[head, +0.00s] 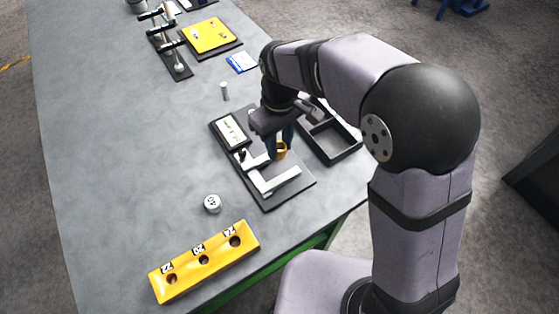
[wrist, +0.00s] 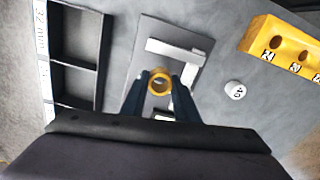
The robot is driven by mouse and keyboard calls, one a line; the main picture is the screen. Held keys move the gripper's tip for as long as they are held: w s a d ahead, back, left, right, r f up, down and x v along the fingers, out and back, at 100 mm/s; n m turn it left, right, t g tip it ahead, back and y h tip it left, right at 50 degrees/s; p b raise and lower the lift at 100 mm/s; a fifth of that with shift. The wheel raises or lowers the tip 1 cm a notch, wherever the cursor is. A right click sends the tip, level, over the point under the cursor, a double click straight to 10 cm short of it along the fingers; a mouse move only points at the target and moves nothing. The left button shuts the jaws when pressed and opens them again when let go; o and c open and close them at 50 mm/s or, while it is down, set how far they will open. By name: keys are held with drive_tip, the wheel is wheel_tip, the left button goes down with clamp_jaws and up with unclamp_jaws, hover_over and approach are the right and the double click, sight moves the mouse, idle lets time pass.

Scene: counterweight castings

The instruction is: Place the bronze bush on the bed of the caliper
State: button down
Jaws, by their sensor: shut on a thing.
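The bronze bush (head: 281,150) is a short golden ring held between the fingertips of my gripper (head: 277,147). In the wrist view the bush (wrist: 159,83) shows its open bore between the two dark fingers of my gripper (wrist: 157,86). The caliper (head: 270,175) is a pale metal piece with two jaws and a bed, mounted on a dark plate; it also shows in the wrist view (wrist: 180,52). The bush is over the caliper's plate, close to its jaws. I cannot tell whether it touches the bed. My fingers hide part of the caliper.
A yellow block with numbered holes (head: 204,262) stands at the table's near end. A white round weight (head: 212,203) sits between it and the caliper. A dark divided tray (head: 345,150) lies right of the caliper. A small grey cylinder (head: 224,91) stands beyond. The table's left side is clear.

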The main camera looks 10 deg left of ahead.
sight(280, 169)
drive_tip(key=shift+f+p, duration=0.85)
drive_tip(key=shift+f, duration=2.8)
drive_tip(key=shift+f, duration=0.2)
drive_tip(key=c, duration=1.4)
unclamp_jaws()
drive_tip(key=shift+r, duration=0.1)
wheel_tip(280, 169, up, 12)
drive_tip(key=shift+r+b, duration=0.15)
drive_tip(key=shift+b, duration=1)
